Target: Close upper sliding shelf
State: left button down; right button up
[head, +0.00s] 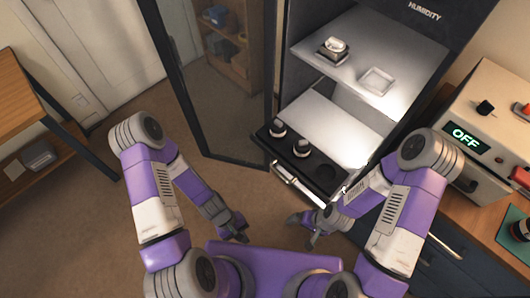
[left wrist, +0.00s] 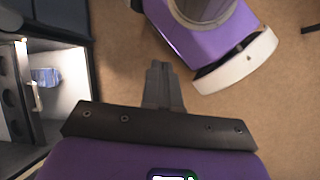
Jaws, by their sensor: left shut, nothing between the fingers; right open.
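A sliding shelf with a black front tray (head: 288,158) is pulled out of the dark cabinet, below a fixed-looking white shelf (head: 335,75). Two small lens parts (head: 277,128) (head: 301,148) sit in its round recesses; a recess at the right is empty. A silver handle (head: 284,176) is on its front edge, and a handle also shows in the left wrist view (left wrist: 34,97). My left gripper (head: 243,237) is shut and empty, below and left of the shelf front, apart from it. My right gripper (head: 311,243) is open and empty, in front of the shelf, not touching it.
The glass cabinet door (head: 215,90) stands open at the left. A lens part (head: 333,48) and a square clear dish (head: 377,81) are on the white shelf. A bench with an OFF-display device (head: 480,125) is at the right. Floor (head: 90,220) is clear at the left.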

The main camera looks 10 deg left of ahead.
pick_arm(q)
jog(key=d+r+n+t+h, duration=0.1)
jog(key=d+r+n+h, duration=0.3)
jog(key=d+n+h, duration=0.3)
jog(key=n+t+y+b, duration=0.1)
jog(key=n+t+b, duration=0.3)
jog(key=n+t, duration=1.1)
send_near(271, 155)
jog(key=shift+m+t, duration=0.4)
jog(key=shift+t, duration=0.2)
jog(key=x, duration=0.5)
jog(key=shift+d+f, duration=0.4)
jog(key=shift+w+d+b, duration=0.3)
jog(key=shift+w+d, duration=0.05)
jog(key=shift+w, duration=0.2)
pick_arm(e)
jog(key=f, duration=0.3)
jog(key=s+f, duration=0.1)
jog(key=shift+s+d+f, duration=0.1)
jog(key=shift+d+f, duration=0.2)
pick_arm(q)
jog(key=shift+w+r, duration=0.1)
pick_arm(e)
jog(key=shift+r, duration=0.1)
